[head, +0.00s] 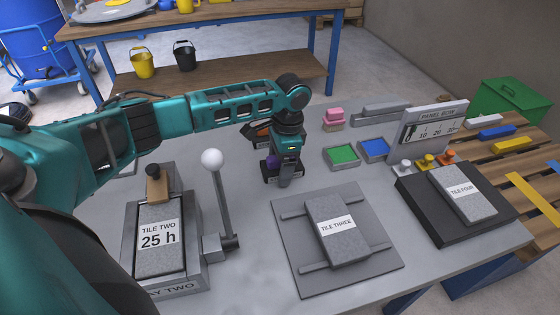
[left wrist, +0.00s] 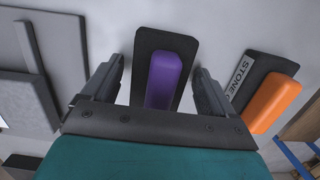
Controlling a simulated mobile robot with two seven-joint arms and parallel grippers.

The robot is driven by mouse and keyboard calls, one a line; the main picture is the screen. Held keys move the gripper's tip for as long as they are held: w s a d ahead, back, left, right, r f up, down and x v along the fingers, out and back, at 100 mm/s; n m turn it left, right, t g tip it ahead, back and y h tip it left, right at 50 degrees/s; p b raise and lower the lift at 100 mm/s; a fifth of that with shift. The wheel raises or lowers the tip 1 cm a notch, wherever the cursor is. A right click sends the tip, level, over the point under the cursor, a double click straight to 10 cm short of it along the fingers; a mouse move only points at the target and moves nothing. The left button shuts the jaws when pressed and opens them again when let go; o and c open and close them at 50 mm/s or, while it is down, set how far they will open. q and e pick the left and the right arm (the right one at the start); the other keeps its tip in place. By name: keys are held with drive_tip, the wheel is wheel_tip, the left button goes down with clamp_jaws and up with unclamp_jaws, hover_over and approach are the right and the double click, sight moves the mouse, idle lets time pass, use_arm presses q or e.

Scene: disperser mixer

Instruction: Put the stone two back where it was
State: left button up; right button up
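A purple block (left wrist: 165,78) on a dark base (left wrist: 150,40) lies between the fingers of my left gripper (left wrist: 155,82) in the left wrist view. The fingers are spread, with a gap on each side of the block. Beside it, an orange block (left wrist: 275,102) sits by a dark plate whose label begins "STONE" (left wrist: 243,76); the rest is cut off. No readable label shows which piece is stone two. In the head view my left gripper (head: 284,180) points down over the middle of the grey table, partly hiding the purple and orange pieces. My right gripper is not in view.
Tile two (head: 158,242) lies in a tray with a white-knobbed lever (head: 212,160) beside it. Tile three (head: 335,226) lies on a grey plate. Tile four (head: 462,192) rests on a black box. Green (head: 342,156) and blue (head: 374,149) pads stand behind. A panel (head: 432,127) stands at right.

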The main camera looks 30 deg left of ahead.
use_arm(q)
wheel_tip(320, 180, up, 12)
drive_tip(key=w+d+p, duration=0.1)
idle(0.6)
idle(0.4)
